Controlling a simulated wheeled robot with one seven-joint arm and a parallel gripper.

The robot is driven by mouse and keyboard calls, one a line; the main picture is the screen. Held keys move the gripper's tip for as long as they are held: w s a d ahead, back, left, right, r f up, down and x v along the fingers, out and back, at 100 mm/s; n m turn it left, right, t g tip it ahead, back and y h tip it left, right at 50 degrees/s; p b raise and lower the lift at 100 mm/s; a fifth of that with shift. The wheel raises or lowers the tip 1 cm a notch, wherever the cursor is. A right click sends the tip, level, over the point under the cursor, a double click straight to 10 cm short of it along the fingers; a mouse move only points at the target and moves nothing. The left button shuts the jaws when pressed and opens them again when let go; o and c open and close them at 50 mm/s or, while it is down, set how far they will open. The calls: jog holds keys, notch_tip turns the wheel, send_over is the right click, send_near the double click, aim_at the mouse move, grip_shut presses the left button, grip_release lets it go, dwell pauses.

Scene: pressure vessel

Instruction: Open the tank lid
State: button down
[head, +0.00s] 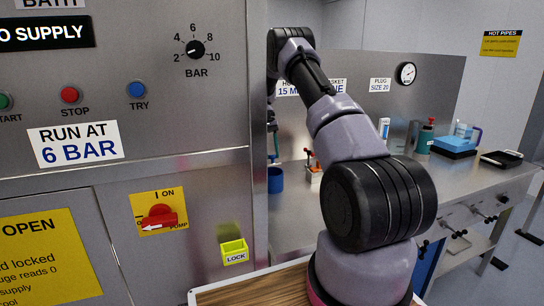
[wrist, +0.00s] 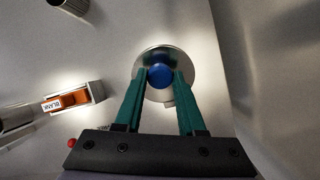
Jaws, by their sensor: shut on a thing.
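In the wrist view, my gripper (wrist: 160,77) has two teal fingers closed on the sides of a round blue knob (wrist: 160,75). Behind the knob is a round shiny metal disc (wrist: 152,55) on a grey surface. I cannot tell whether this disc is the tank lid or a fitting. In the head view my arm reaches back past the right edge of the control panel (head: 215,110), and the gripper is hidden there. No tank lid can be made out in the head view.
An orange block labelled BLANK (wrist: 68,102) in a metal holder sits left of the fingers. The panel carries a gauge knob (head: 196,50), a red pump switch (head: 159,217) and a yellow LOCK box (head: 234,250). A metal bench (head: 455,175) with bottles stands at right.

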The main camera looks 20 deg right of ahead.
jog(key=shift+w+r+g, duration=0.25)
jog(key=shift+w+g, duration=0.3)
jog(key=shift+g, duration=0.15)
jog(key=shift+w+r+g, duration=0.2)
jog(key=shift+w+g, duration=0.3)
jog(key=shift+g, duration=0.2)
jog(key=c, duration=0.5)
grip_release()
notch_tip(320, 180, up, 10)
